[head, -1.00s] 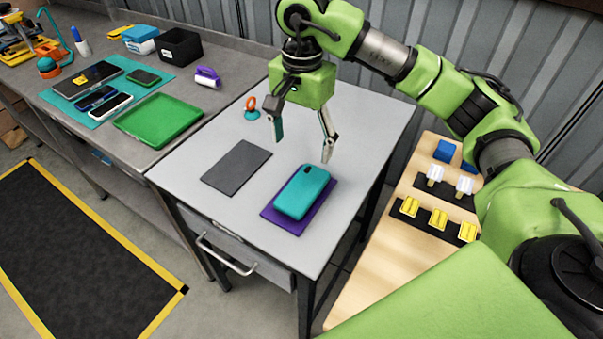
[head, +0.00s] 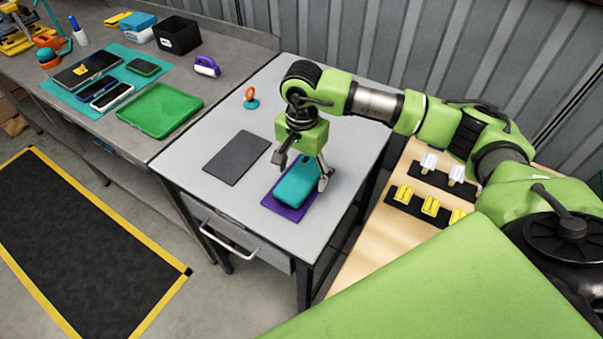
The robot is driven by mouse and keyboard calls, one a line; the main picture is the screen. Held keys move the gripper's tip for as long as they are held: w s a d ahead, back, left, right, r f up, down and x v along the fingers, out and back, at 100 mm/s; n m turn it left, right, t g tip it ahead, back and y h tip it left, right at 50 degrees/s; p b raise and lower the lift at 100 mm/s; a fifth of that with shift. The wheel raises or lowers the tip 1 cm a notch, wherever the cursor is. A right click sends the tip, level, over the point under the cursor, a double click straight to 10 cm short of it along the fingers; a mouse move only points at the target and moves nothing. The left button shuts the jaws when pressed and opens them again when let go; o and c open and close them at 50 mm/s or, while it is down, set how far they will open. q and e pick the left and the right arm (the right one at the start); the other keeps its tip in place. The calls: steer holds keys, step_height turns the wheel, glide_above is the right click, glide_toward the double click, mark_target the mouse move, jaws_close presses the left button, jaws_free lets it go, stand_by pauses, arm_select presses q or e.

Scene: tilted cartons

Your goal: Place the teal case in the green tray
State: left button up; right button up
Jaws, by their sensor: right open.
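The teal case (head: 296,187) lies on a purple mat (head: 282,209) on the grey table. My right gripper (head: 302,184) is open and low over the case. The upper part of the case is partly covered by the gripper. The green tray (head: 160,109) lies empty on the workbench to the left. My left gripper is not in view.
A dark grey mat (head: 237,157) lies left of the case, and an orange and teal item (head: 251,98) stands behind it. A black bin (head: 178,36), phones on a teal mat (head: 62,97) and a purple-handled item (head: 206,66) are on the workbench. A wooden table (head: 372,249) with small parts is at right.

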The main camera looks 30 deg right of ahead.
steer(key=c, duration=1.2)
steer(key=shift+c, duration=0.3)
steer(key=shift+r, duration=0.1)
